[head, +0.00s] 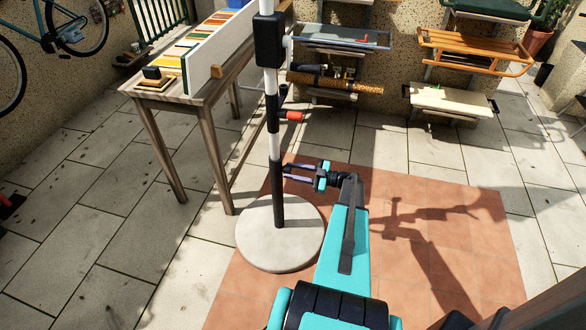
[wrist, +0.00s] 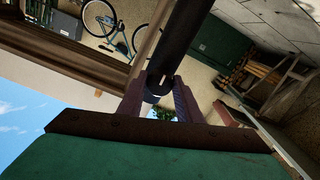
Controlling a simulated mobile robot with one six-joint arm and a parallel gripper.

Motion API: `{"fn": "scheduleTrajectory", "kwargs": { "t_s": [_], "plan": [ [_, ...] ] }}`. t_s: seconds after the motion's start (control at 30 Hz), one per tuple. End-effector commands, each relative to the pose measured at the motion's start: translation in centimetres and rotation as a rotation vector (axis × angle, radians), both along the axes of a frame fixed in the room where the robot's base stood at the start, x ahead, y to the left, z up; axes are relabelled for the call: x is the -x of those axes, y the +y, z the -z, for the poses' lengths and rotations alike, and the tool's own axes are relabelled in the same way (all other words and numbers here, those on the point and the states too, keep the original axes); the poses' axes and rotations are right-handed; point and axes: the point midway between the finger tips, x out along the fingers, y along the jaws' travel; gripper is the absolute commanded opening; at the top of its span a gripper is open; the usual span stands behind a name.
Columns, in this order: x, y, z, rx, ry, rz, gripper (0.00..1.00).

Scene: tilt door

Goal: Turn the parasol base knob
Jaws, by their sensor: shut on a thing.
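The parasol base is a pale round disc (head: 265,256) on the floor with an upright black-and-white banded pole (head: 278,195). A red knob (head: 293,116) sticks out to the right of the pole, higher than my gripper. My gripper (head: 286,172) comes in from the right at the lower part of the pole. In the wrist view its fingers (wrist: 160,98) lie on either side of the black pole section (wrist: 185,40) and look shut on it. The exact contact is partly hidden. The knob is not clear in the wrist view.
A wooden table (head: 190,100) with a white panel (head: 222,52) and coloured strips stands left of the pole. Sleds and boards (head: 470,48) hang on the back wall. A bicycle (head: 70,30) is at the upper left. Terracotta tiles (head: 440,225) to the right are clear.

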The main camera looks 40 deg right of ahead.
Motion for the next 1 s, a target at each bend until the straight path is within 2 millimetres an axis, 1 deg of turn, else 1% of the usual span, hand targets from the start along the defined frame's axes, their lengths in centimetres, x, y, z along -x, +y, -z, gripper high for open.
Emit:
{"fn": "scheduleTrajectory", "kwargs": {
  "t_s": [0.2,0.6,0.63,0.7,0.73,1.0],
  "plan": [
    [0.14,-0.13,0.07,-0.042,0.028,0.003,0.09],
    [0.16,-0.12,0.13,-0.048,0.032,0.003,0.09],
    [0.16,-0.12,0.13,-0.048,0.032,0.003,0.37],
    [0.14,-0.11,0.12,-0.048,0.032,0.003,0.48],
    [0.13,-0.09,0.11,-0.047,0.032,0.003,0.50],
    [0.07,-0.04,0.05,-0.047,0.030,0.001,0.50]
  ]
}}
